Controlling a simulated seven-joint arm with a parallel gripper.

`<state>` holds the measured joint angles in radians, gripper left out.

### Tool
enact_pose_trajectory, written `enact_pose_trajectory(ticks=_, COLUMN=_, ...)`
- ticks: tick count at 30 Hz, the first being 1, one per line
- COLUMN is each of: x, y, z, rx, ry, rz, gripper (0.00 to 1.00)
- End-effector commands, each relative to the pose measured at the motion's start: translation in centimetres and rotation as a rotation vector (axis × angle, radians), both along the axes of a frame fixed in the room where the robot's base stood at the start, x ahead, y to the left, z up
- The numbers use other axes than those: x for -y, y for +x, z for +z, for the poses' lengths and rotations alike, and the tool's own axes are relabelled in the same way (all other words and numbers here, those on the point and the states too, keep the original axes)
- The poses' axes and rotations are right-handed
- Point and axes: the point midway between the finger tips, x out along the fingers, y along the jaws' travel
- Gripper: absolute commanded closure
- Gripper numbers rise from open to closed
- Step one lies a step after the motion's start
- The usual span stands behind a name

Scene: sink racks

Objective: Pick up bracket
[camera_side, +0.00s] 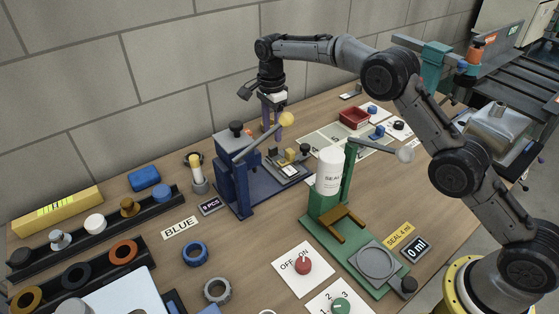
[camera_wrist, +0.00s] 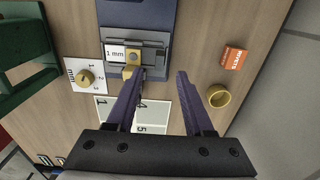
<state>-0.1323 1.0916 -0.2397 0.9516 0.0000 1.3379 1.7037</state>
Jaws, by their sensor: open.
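A small brass-yellow angled piece, which looks like the bracket (camera_side: 290,155), sits on the grey plate of the blue press. In the wrist view the bracket (camera_wrist: 131,72) shows at the plate's near edge, beside the tip of my left finger. I cannot tell whether they touch. My gripper (camera_wrist: 161,73) is open, with nothing between its purple fingers. In the side view my gripper (camera_side: 276,132) points down by the blue press (camera_side: 232,182), behind its yellow lever ball. The ball and lever partly cover the fingers there.
The press lever's yellow ball (camera_side: 287,119) stands close to my gripper. A green press (camera_side: 349,172) with a white bottle (camera_side: 329,172) is in front. In the wrist view a yellow cup (camera_wrist: 219,96) and an orange box (camera_wrist: 234,57) lie right; bare table surrounds them.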

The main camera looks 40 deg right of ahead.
Motion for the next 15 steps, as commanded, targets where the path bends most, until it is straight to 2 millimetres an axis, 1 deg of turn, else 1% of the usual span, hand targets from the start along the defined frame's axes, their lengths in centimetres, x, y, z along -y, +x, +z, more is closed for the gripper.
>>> enact_pose_trajectory(ticks=5, x=0.1, y=-0.1, z=-1.5, rx=-0.003, ry=0.000, rz=0.000, gripper=0.47)
enact_pose_trajectory(ticks=9, x=0.1, y=-0.1, z=-3.6, rx=-0.004, ry=0.000, rz=0.000, gripper=0.47)
enact_pose_trajectory(ticks=12, x=0.1, y=-0.1, z=-4.7, rx=-0.002, ry=0.000, rz=0.000, gripper=0.47)
enact_pose_trajectory(ticks=15, x=0.1, y=-0.1, z=-5.3, rx=-0.001, ry=0.000, rz=0.000, gripper=0.47)
